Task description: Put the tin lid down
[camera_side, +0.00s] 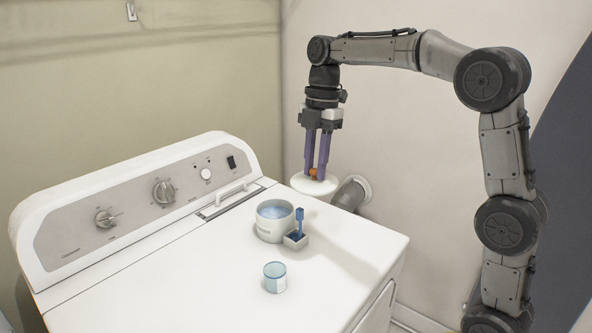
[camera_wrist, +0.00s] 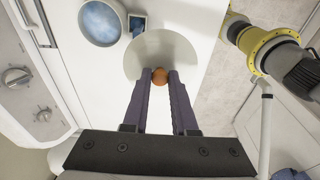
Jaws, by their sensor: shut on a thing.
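My gripper (camera_side: 314,170) points down with its purple fingers shut on the orange-brown knob of the tin lid (camera_side: 308,185). The lid is a pale round disc, held level near the back right edge of the white machine top. I cannot tell for sure whether it touches the top. The wrist view shows the lid (camera_wrist: 150,52) with its knob between the fingertips (camera_wrist: 160,76). The open white tin (camera_side: 270,231) stands to the left and nearer, with blue contents. It also shows at the top left of the wrist view (camera_wrist: 101,22).
A small grey box (camera_side: 295,241) with a blue scoop (camera_side: 299,220) stands against the tin's right side. A clear bluish cup (camera_side: 275,278) stands in front. The machine's control panel (camera_side: 135,205) rises behind at left. The top (camera_side: 345,260) is clear at right.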

